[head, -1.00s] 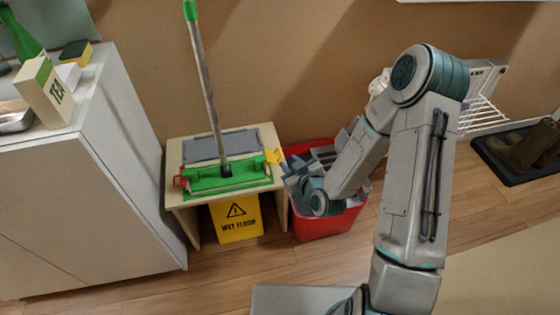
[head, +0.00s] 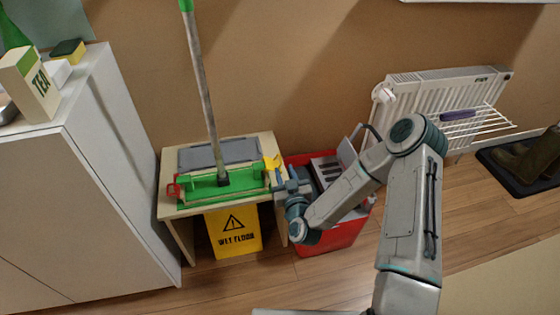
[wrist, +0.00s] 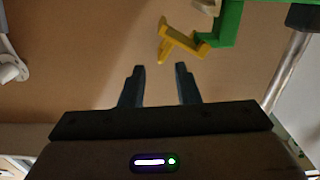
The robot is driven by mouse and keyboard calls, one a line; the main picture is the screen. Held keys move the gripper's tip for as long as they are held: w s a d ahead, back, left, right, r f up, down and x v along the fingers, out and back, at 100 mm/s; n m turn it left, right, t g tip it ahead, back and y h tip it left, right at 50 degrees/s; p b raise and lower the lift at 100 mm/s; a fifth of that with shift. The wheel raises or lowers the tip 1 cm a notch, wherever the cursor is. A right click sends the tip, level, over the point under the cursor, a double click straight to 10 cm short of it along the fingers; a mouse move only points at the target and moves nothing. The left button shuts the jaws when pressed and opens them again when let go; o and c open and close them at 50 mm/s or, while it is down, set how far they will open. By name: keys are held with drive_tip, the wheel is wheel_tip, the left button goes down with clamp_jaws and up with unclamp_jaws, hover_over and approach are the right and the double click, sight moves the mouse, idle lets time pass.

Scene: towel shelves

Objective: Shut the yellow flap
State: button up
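The yellow flap (head: 272,163) is at the right end of the green mop frame (head: 222,186) on the small table. It stands up at an angle from the frame. In the wrist view the yellow flap (wrist: 178,48) juts out beside the green frame (wrist: 234,22), just ahead of my fingers. My gripper (wrist: 158,72) is open and empty, its two dark fingers apart and not touching the flap. In the head view my gripper (head: 284,180) is just right of the flap, its fingers partly hard to make out.
A red flap (head: 174,190) is at the frame's left end, and the mop handle (head: 203,95) rises from its middle. A yellow wet-floor sign (head: 233,231) stands under the table (head: 171,207). A red bin (head: 345,236) is below my arm. A white cabinet (head: 125,180) is at left.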

sight(280, 158)
drive_tip(key=b+x, duration=0.1)
drive_tip(key=x, duration=0.5)
drive_tip(key=shift+w+a, duration=0.1)
drive_tip(key=shift+w, duration=0.15)
